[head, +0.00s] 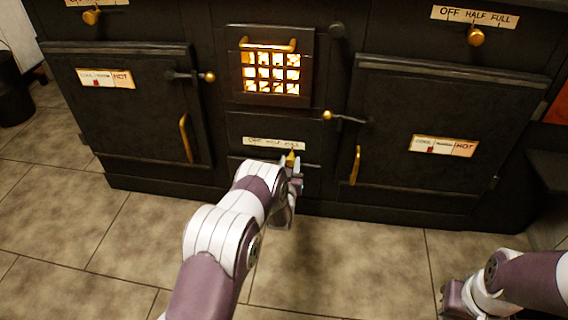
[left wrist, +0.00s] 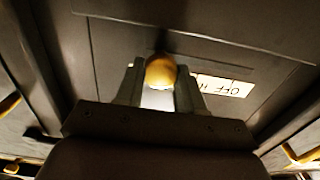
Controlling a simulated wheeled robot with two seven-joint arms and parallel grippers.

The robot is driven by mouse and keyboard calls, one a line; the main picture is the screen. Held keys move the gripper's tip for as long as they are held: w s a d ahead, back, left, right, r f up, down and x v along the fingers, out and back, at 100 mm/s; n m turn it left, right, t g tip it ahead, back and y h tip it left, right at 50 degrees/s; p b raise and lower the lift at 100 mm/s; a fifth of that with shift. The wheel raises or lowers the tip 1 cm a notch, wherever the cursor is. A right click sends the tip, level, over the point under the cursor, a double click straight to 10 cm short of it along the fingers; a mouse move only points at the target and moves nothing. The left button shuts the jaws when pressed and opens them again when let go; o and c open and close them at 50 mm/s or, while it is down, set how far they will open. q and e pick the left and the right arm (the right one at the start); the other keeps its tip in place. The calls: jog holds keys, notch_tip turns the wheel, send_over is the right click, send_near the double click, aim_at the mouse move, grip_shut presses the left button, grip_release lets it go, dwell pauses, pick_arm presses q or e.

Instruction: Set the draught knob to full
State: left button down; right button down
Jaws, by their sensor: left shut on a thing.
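A brass knob (head: 291,160) sits low on the front of the black stove, under the right part of an off-half-full label (head: 262,143). My left gripper (head: 293,172) is shut on this knob. In the left wrist view the round brass knob (left wrist: 160,72) is between the two grey fingers. There the label (left wrist: 225,86) appears upside down, with OFF to the right of the knob; the fingers cover its middle. My right gripper (head: 452,300) is at the lower right, away from the stove; its jaws are not clear.
A glowing fire grate (head: 271,73) is above the label. Oven doors with latch handles flank it, the left (head: 125,105) and the right (head: 440,130). Another brass knob (head: 475,37) is under an off-half-full label at the upper right. The tiled floor in front is clear.

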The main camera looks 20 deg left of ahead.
pick_arm(q)
jog(key=shift+d, duration=0.25)
jog(key=c, duration=0.7)
grip_release()
jog(key=shift+d, duration=0.1)
jog(key=shift+c, duration=0.2)
jog(key=shift+s, duration=0.1)
jog(key=p+v, duration=0.7)
jog(key=v, duration=0.5)
jog(key=shift+s, duration=0.25)
jog(key=shift+f, duration=0.1)
